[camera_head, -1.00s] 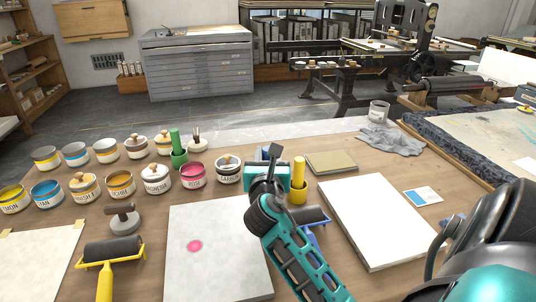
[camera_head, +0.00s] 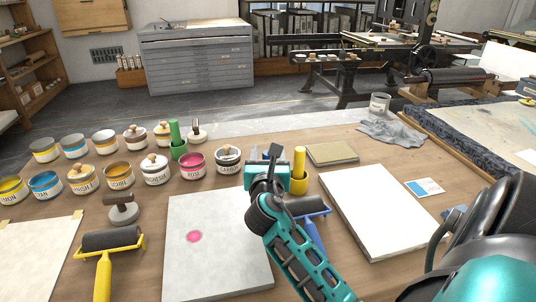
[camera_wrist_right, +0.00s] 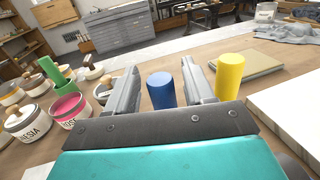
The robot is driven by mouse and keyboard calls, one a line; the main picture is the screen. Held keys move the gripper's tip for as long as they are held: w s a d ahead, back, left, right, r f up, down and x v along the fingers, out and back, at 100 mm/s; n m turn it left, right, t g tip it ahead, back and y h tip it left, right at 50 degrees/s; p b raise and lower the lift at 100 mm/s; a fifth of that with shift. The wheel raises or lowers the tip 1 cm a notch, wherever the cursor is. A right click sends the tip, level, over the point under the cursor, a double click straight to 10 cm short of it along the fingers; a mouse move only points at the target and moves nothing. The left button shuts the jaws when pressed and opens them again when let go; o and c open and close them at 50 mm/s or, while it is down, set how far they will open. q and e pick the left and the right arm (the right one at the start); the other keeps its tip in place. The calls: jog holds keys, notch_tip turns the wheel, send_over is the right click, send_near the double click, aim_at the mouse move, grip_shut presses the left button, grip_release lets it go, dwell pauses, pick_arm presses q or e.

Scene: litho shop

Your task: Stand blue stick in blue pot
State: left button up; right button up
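The blue stick (camera_wrist_right: 161,92) stands upright between the two fingers of my right gripper (camera_wrist_right: 162,85) in the right wrist view, with a narrow gap on each side. The gripper is open around it; it also shows in the head view (camera_head: 264,156), left of the yellow stick. The stick's lower end is hidden behind the gripper body. I cannot make out a blue pot; the gripper covers that spot, so I cannot tell whether the stick stands in one. My left gripper is not in view.
A yellow stick (camera_head: 299,161) stands in a yellow pot (camera_head: 299,184) close right of the gripper. A green stick (camera_head: 174,132) stands in a green pot (camera_head: 179,150). Several ink tins are at left. A blue-handled roller (camera_head: 312,232) lies beneath my right arm.

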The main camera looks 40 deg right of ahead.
jog(key=shift+o, duration=0.6)
jog(key=v, duration=1.3)
jog(key=shift+p, duration=0.45)
jog(key=shift+r, duration=0.1)
